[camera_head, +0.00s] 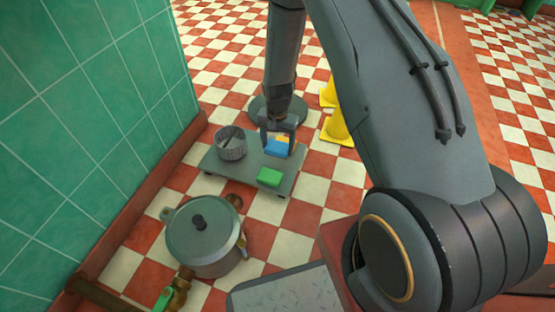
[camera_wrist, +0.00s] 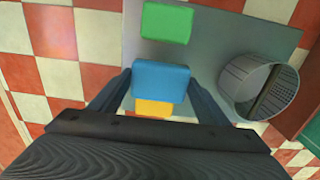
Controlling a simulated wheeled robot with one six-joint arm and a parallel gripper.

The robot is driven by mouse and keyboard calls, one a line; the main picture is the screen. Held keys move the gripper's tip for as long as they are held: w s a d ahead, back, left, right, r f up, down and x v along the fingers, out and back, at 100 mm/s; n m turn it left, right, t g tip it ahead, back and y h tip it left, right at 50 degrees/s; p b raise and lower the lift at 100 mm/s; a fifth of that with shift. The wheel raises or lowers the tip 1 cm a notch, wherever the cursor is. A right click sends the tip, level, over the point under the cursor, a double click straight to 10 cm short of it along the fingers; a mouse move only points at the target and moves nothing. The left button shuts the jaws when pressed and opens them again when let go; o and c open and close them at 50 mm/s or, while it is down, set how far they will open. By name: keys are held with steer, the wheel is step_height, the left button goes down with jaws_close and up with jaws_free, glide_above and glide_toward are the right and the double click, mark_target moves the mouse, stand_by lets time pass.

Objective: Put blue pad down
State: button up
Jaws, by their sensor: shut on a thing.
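The blue pad (camera_head: 277,148) is between the fingers of my gripper (camera_head: 278,141), which is shut on it, over the grey low trolley (camera_head: 225,168). In the wrist view the blue pad (camera_wrist: 161,79) fills the space between both fingers. A yellow-orange pad (camera_wrist: 153,108) shows partly past its edge. I cannot tell whether the blue pad touches the trolley or is held just above it. A green pad (camera_head: 269,177) lies on the trolley, apart from the blue one.
A round grey metal container (camera_head: 231,145) stands on the trolley's left part. A large lidded kettle (camera_head: 203,237) with brass fittings stands nearer on the checked floor. Yellow cones (camera_head: 337,128) stand behind right, and a green tiled wall (camera_head: 90,100) is at left.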

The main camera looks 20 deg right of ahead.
steer(key=shift+f+b, duration=1.35)
steer(key=shift+f, duration=1.75)
steer(key=shift+f, duration=0.1)
steer(key=o, duration=1.1)
